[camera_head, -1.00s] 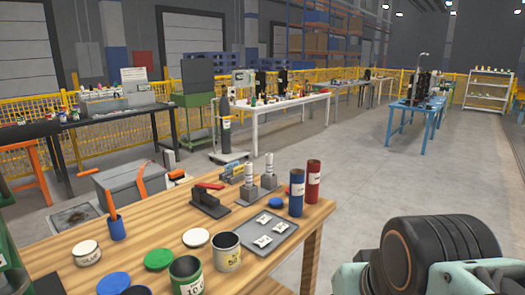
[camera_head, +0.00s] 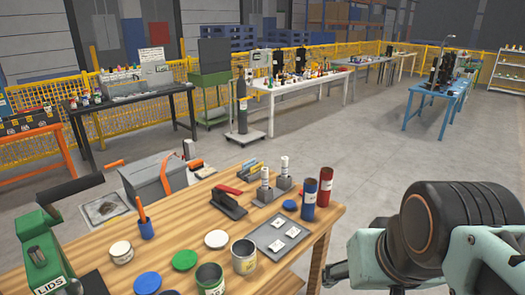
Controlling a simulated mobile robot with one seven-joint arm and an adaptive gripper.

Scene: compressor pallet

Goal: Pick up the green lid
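The green lid (camera_head: 185,260) lies flat on the wooden table (camera_head: 322,232), between a blue lid (camera_head: 147,283) and a white lid (camera_head: 217,239). An open green can (camera_head: 209,279) stands just in front of it to the right. My arm fills the lower right, beyond the table's right edge and well away from the lid. A small dark pointed part (camera_head: 338,272) at the arm's left may be my gripper. Its fingers are too unclear to read.
A cream can (camera_head: 243,257), a grey tray (camera_head: 280,238), a red stapler-like tool (camera_head: 228,201), and blue (camera_head: 309,199) and red (camera_head: 326,186) cylinders share the table. A green stand marked LIDS (camera_head: 45,262) is at lower left. Floor is clear to the right.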

